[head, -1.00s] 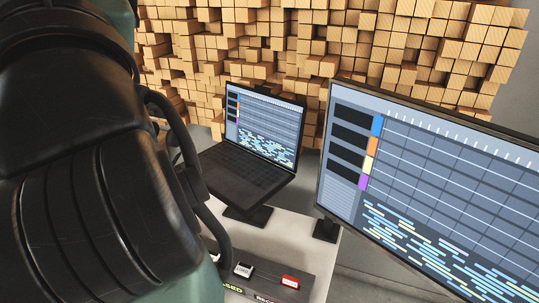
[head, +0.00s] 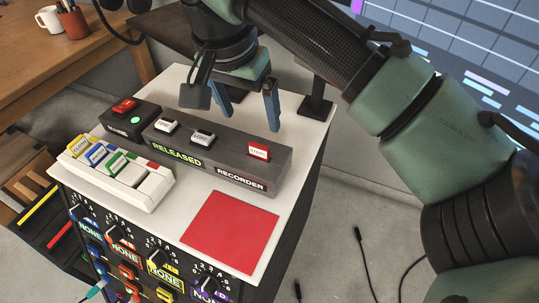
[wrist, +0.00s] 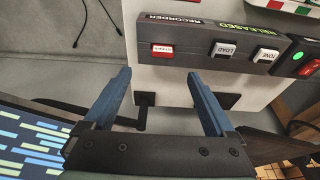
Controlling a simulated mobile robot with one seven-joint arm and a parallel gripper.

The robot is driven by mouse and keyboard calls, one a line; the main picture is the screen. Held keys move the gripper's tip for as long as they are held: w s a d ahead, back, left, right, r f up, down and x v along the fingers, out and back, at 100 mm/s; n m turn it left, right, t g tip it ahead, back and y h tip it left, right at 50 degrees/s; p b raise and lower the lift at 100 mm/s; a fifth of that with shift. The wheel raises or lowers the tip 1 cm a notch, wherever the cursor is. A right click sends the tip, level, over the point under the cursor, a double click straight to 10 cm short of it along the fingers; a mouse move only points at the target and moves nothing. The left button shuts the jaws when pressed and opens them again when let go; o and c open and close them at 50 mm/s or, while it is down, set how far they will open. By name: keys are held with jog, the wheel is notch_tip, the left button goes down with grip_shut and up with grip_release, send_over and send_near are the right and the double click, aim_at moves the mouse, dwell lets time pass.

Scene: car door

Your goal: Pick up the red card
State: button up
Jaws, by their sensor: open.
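A flat red square (head: 232,232) lies on the front right of the white cabinet top. A white rack (head: 150,190) to its left holds labelled cards with yellow, blue and green tops. A small red patch (head: 151,164) shows at the rack's right end; I cannot tell if it is a card or a slot marking. My gripper (head: 247,108) is open and empty, pointing down above the back of the cabinet top, behind the recorder box. In the wrist view my gripper (wrist: 158,75) has nothing between its fingers; neither the red square nor the red patch is clear there.
A dark recorder box (head: 218,165) with several buttons stands between my gripper and the red square. A black box with a red button (head: 124,105) is at its left. A wooden desk (head: 85,50) is behind left; a large screen (head: 480,50) is at upper right.

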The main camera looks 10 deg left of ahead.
aim_at(258, 146)
jog(key=b+x, duration=0.3)
jog(key=x, duration=0.8)
jog(key=shift+w+a+f, duration=0.15)
jog(key=shift+w+a, duration=0.05)
jog(key=shift+w, duration=0.05)
jog(key=c, duration=1.4)
